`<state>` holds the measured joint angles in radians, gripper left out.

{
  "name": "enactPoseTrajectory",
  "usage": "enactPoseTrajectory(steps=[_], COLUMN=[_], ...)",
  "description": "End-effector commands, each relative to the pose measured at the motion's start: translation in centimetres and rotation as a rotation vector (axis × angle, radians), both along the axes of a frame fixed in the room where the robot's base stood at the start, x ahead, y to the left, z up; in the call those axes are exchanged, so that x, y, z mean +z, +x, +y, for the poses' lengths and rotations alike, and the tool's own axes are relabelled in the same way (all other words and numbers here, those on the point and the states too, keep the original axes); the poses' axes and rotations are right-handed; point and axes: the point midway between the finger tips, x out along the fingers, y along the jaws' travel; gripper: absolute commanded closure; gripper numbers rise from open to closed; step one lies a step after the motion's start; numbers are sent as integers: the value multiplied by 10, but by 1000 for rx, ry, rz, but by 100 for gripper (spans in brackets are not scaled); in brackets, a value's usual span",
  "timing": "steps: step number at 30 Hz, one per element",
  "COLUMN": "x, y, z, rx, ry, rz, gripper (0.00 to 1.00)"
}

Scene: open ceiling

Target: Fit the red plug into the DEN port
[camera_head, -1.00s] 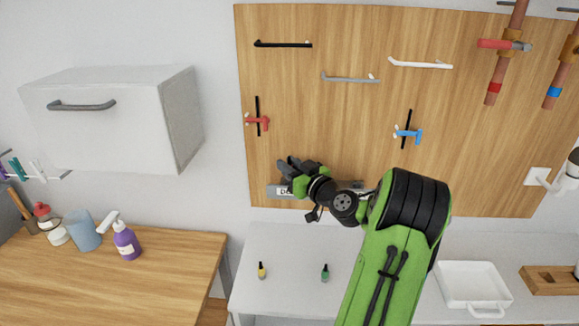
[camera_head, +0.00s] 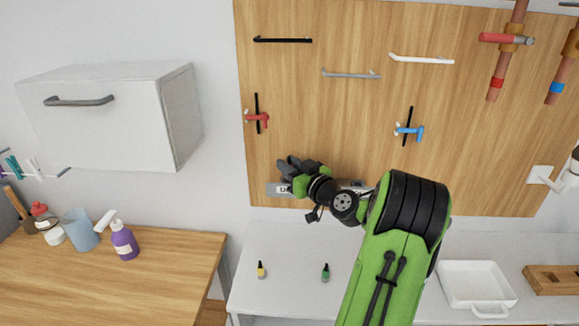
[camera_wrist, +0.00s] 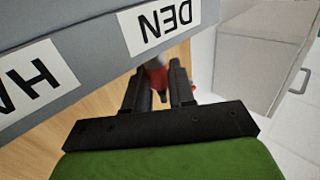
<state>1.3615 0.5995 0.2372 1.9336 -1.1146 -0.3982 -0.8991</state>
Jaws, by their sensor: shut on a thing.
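The red plug (camera_wrist: 161,76) shows between the two dark fingers of my gripper (camera_wrist: 158,88) in the wrist view. My gripper is shut on it. The plug's upper end meets the lower edge of the grey port strip (camera_wrist: 92,30), by the DEN label (camera_wrist: 165,22). Whether it is inside the port I cannot tell. In the head view, my gripper (camera_head: 292,168) is in front of the strip (camera_head: 272,190) at the bottom of the wooden board and hides most of it. The plug is hidden there.
A yellow plug-like piece (camera_head: 262,270) and a green one (camera_head: 325,273) stand on the white counter below. A red-handled valve (camera_head: 258,117) and a blue-handled valve (camera_head: 408,131) are on the board (camera_head: 350,135). A second label (camera_wrist: 30,82) is beside DEN.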

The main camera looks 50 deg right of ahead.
Motion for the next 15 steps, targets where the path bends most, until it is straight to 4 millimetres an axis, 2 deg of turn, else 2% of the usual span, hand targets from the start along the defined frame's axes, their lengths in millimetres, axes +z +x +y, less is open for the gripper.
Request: enactPoseTrajectory(steps=[15], x=[-10], y=[0], z=[0], rx=[0], ry=[-1], rz=[0], gripper=[100])
